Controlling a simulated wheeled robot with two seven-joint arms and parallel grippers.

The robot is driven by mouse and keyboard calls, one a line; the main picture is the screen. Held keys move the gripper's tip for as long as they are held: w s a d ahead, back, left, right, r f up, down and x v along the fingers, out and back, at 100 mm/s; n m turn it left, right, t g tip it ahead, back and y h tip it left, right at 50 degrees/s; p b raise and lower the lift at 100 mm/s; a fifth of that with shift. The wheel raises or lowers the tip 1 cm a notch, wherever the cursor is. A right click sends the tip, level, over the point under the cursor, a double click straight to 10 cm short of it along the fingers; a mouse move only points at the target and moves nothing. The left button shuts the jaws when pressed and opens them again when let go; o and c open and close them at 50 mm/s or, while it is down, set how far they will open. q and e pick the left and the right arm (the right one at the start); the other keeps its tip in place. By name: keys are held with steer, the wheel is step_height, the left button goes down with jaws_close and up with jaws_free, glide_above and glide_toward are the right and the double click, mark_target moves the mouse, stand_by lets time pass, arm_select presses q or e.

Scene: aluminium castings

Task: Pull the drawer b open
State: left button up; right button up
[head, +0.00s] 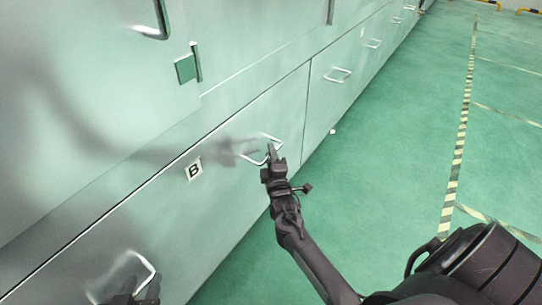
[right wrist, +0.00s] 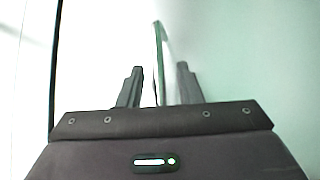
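The drawer b (head: 225,195) is a wide pale metal front with a "B" label (head: 194,169). It looks flush with the neighbouring front, so it appears shut. Its far handle (head: 252,160) is a light bar, and my right gripper (head: 271,150) is at it. In the right wrist view the right gripper (right wrist: 159,85) has its fingers apart, with a thin upright bar (right wrist: 157,45), apparently the handle, between them; contact is not clear. A nearer handle (head: 147,262) is at the bottom left. My left gripper (head: 141,287) is beside it, fingers apart, partly cut off by the frame edge.
Another drawer front with a handle (head: 338,75) continues beyond, in a row of cabinets. An upper door (head: 100,90) with a dark handle is above. The green floor (head: 400,140) to the right is open, with striped marking lines (head: 456,160).

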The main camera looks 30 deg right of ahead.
steer(key=shift+w, duration=0.1)
jaws_close()
stand_by(0.5)
